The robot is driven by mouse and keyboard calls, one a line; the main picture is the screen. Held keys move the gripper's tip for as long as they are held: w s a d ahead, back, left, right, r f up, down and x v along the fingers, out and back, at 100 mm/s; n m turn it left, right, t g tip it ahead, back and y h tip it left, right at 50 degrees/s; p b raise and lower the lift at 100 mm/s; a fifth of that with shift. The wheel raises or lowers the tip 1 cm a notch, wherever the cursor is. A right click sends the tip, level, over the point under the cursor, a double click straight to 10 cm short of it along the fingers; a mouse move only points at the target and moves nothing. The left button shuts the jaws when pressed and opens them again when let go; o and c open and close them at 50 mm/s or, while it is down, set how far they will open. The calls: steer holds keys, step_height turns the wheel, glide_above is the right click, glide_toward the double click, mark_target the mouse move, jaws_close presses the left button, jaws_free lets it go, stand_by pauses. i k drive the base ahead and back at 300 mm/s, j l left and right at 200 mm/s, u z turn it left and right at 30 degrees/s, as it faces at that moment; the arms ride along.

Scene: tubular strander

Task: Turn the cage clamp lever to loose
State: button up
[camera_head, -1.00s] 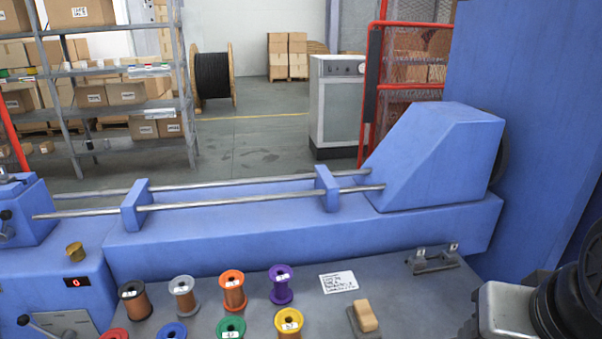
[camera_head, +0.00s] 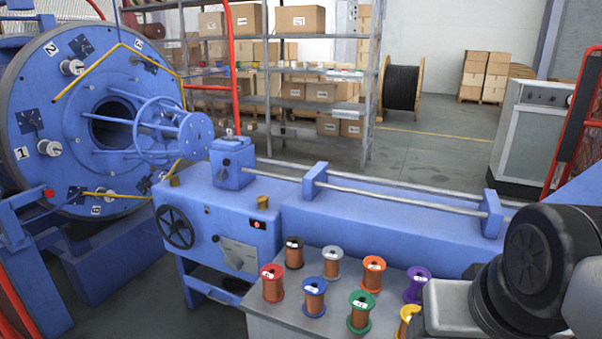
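The blue strander cage (camera_head: 40,100) stands at the left, a large disc with numbered positions 1, 2, 3 and 6 showing and small white bobbins on it. My gripper is out of view; only part of my dark arm shows at the lower right.
A grey table (camera_head: 290,325) at the front holds several coloured wire spools, such as the red one (camera_head: 271,283) and the blue one (camera_head: 313,297). Shelving with boxes (camera_head: 310,95), a black cable drum (camera_head: 403,88) and a grey cabinet (camera_head: 530,135) stand behind. Dark floor shows at the lower left.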

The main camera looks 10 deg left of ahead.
mark_target(221, 176)
steer(key=u, duration=1.05)
